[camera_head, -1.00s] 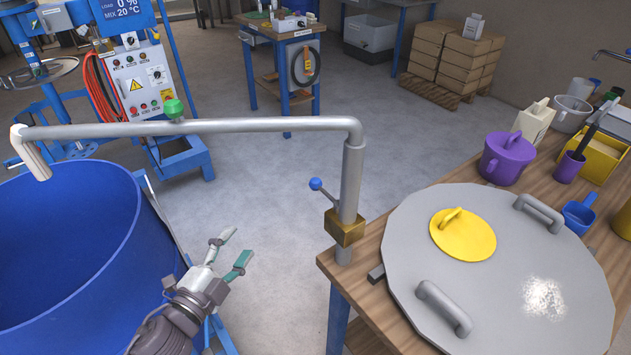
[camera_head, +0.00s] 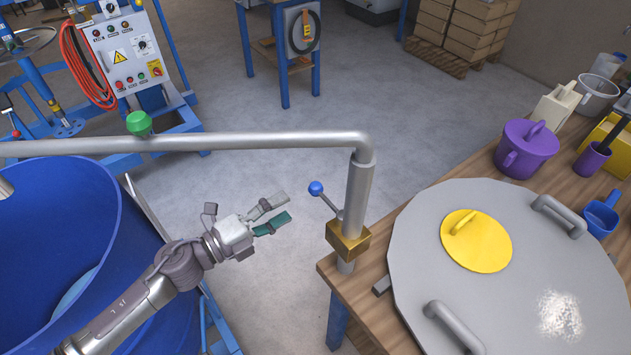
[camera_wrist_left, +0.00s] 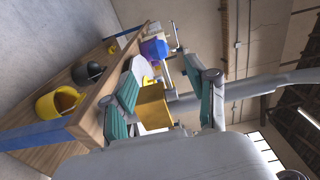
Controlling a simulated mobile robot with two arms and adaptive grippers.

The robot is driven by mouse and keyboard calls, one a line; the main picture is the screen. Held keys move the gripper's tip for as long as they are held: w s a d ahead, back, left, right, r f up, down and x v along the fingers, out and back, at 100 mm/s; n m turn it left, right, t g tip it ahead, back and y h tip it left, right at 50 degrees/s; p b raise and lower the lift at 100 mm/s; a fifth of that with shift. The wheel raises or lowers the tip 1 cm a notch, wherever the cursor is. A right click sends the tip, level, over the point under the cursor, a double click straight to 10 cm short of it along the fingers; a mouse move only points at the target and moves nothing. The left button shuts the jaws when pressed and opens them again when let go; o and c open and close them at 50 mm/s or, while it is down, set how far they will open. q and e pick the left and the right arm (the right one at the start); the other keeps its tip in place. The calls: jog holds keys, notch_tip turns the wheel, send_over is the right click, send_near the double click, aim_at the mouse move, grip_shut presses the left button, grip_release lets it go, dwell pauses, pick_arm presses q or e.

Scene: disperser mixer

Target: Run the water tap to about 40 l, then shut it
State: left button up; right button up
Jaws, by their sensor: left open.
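The water tap is a grey pipe (camera_head: 357,195) with a brass valve block (camera_head: 347,238) at the workbench corner. Its lever has a blue ball knob (camera_head: 316,188) and tilts up to the left. The pipe's long spout runs left over the blue tub (camera_head: 60,235). The spout's outlet is mostly cut off at the left edge, and I cannot see water running. My left gripper (camera_head: 272,212) is open and empty, a short way left of the knob. My right gripper is not in view.
A large grey lid (camera_head: 420,245) with a yellow cap (camera_head: 477,241) covers much of the wooden bench (camera_head: 480,165). A purple jug (camera_head: 526,150) and other vessels stand behind it. Open floor (camera_head: 250,130) lies behind the spout.

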aim_at(310, 192)
pick_arm(q)
jog(key=p+x, duration=0.1)
jog(key=x, duration=0.3)
jog(key=shift+w+d+r, duration=0.15)
jog(key=shift+w+r, duration=0.05)
jog(key=x, duration=0.4)
jog(key=shift+f+p, duration=0.2)
jog(key=shift+p, duration=0.1)
jog(key=shift+w+d, duration=0.15)
jog(key=shift+w, duration=0.05)
jog(key=shift+w+d, duration=0.1)
jog(key=shift+d, duration=0.1)
jog(key=shift+c, duration=0.7)
jog(key=c, duration=0.8)
grip_shut()
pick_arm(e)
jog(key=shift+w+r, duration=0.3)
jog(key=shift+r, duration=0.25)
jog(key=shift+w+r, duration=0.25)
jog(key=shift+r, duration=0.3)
